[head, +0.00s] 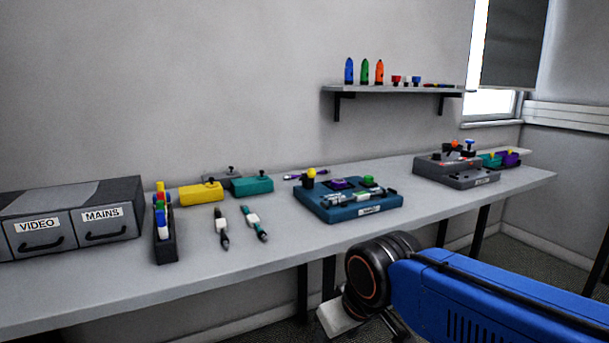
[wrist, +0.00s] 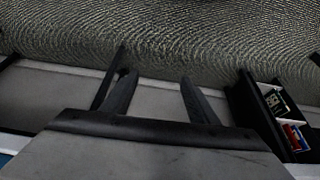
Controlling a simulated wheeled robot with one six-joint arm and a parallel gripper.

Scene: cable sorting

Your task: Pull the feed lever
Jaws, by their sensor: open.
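No lever is marked with a name I can read. A blue machine box (head: 335,212) stands on the bench in the head view, with a yellow ball knob (head: 311,173) at its back left and a green button (head: 369,181). Its front label is too small to read. A grey machine box (head: 450,178) with orange and blue knobs stands further right. My gripper (wrist: 158,82) is open and empty in the wrist view, with the carpet beyond its fingers. In the head view my wrist is low, in front of the bench edge, and the fingers are not clear there.
Video and mains drawers (head: 103,225) stand at the left. A dark rack (head: 164,236), two cables (head: 252,221), a yellow box (head: 200,194) and a teal box (head: 251,185) lie between. A wall shelf (head: 390,88) holds small items. Bare bench (head: 310,241) runs along the front.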

